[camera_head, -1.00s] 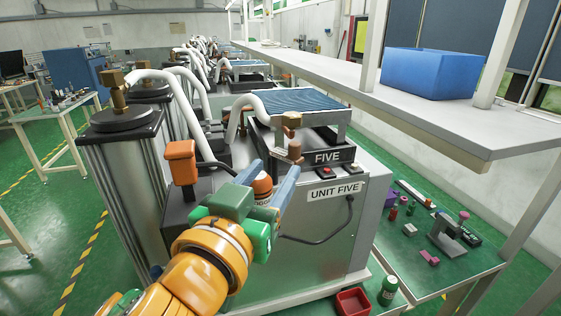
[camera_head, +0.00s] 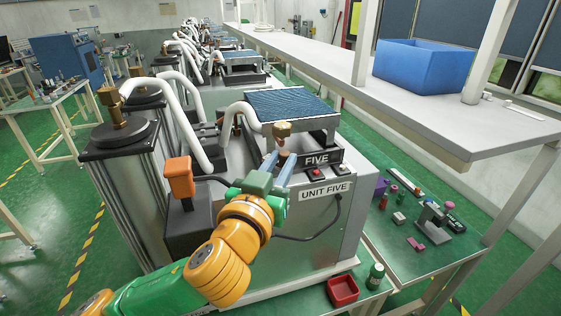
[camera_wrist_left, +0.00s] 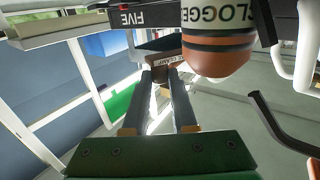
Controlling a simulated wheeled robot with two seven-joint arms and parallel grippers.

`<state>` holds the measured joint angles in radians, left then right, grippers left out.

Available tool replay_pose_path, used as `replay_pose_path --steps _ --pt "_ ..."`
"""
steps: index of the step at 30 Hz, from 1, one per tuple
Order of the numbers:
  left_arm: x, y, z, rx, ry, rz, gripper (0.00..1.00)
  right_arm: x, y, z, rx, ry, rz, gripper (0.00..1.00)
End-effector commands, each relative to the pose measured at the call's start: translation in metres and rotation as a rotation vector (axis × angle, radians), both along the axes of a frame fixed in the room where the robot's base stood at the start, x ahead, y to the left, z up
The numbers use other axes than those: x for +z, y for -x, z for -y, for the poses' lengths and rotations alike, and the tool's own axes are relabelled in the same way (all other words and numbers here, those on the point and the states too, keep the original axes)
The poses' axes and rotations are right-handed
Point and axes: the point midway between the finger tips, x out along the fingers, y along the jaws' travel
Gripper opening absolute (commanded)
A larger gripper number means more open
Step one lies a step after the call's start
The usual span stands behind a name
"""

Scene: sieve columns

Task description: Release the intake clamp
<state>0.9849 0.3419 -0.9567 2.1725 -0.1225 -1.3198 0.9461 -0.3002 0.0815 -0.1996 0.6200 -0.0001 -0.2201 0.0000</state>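A brown clamp block is by the front left corner of unit five. In the head view its lower brown piece (camera_head: 284,153) shows at my left fingertips, below a brass-brown fitting (camera_head: 282,130). In the left wrist view the labelled brown block (camera_wrist_left: 167,62) lies just beyond the fingertips, partly hidden by them. My left gripper (camera_head: 278,158) has its two grey-blue fingers apart, with a gap in the wrist view (camera_wrist_left: 163,88). I cannot tell whether they touch the block. An orange cartridge marked "CLOGGE…" (camera_wrist_left: 217,58) hangs beside it. My right gripper is not in view.
An orange block (camera_head: 180,177) on a dark box stands left of my arm. White hoses (camera_head: 170,95) arch behind. The unit five cabinet (camera_head: 325,235) fills the middle. A red tray (camera_head: 342,290) and a green-and-white jar (camera_head: 375,276) stand at lower right.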

Motion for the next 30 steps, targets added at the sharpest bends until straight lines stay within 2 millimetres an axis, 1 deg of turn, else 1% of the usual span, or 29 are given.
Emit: replay_pose_path --steps 6,12,16,26,27,29,30 --pt "-0.001 0.000 0.002 0.013 0.002 0.002 0.00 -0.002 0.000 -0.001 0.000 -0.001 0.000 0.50" --pt "-0.002 -0.005 0.010 0.148 0.007 0.001 0.00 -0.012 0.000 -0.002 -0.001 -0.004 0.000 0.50" --pt "-0.001 -0.008 0.011 0.216 0.004 0.001 0.00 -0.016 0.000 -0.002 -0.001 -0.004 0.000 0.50" --pt "0.001 -0.008 0.011 0.237 0.002 0.003 0.00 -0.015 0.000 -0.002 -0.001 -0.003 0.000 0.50" --pt "0.001 -0.008 0.011 0.237 0.002 0.003 0.33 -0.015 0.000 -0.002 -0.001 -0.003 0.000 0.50" --pt "0.001 -0.008 0.011 0.236 0.002 0.002 0.50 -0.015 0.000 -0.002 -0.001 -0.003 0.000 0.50" --pt "0.001 -0.008 0.011 0.236 0.002 0.002 0.56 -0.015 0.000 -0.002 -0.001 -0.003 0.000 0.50"
